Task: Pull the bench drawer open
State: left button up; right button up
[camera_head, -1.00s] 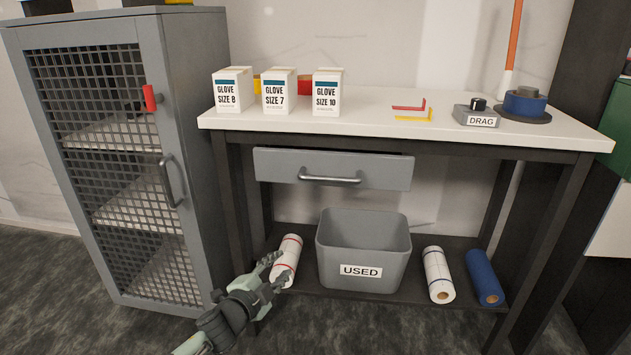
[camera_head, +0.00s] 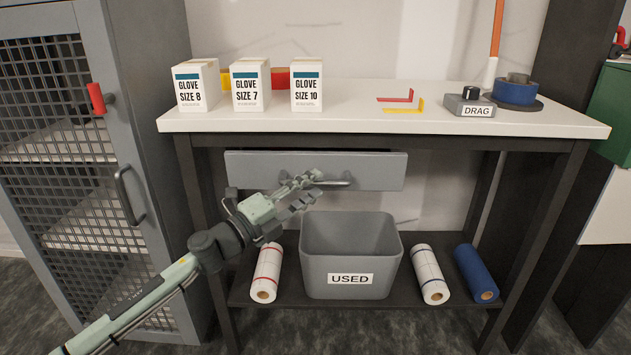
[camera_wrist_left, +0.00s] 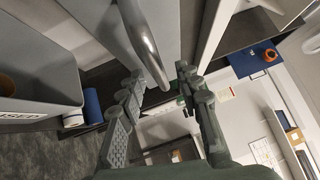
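The grey bench drawer (camera_head: 382,170) sits under the white bench top and looks shut. Its curved metal handle (camera_head: 343,183) is partly hidden behind my left gripper (camera_head: 311,187). That gripper is in front of the drawer, at the left part of the handle, with its fingers apart. In the left wrist view the handle (camera_wrist_left: 145,40) reaches down towards the gap between the open fingers (camera_wrist_left: 160,76). Whether the fingers touch it I cannot tell. The drawer front (camera_wrist_left: 172,25) shows beside the handle. My right gripper is out of view.
A grey USED bin (camera_head: 350,255) stands on the lower shelf (camera_head: 235,297), below the gripper, among several rolls. Glove boxes (camera_head: 250,87) and a DRAG control box (camera_head: 468,106) stand on the bench top (camera_head: 350,122). A mesh-door cabinet (camera_head: 120,150) stands at left.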

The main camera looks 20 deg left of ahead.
pick_arm(q)
jog(key=shift+x, duration=1)
jog(key=shift+c, duration=0.2)
grip_shut()
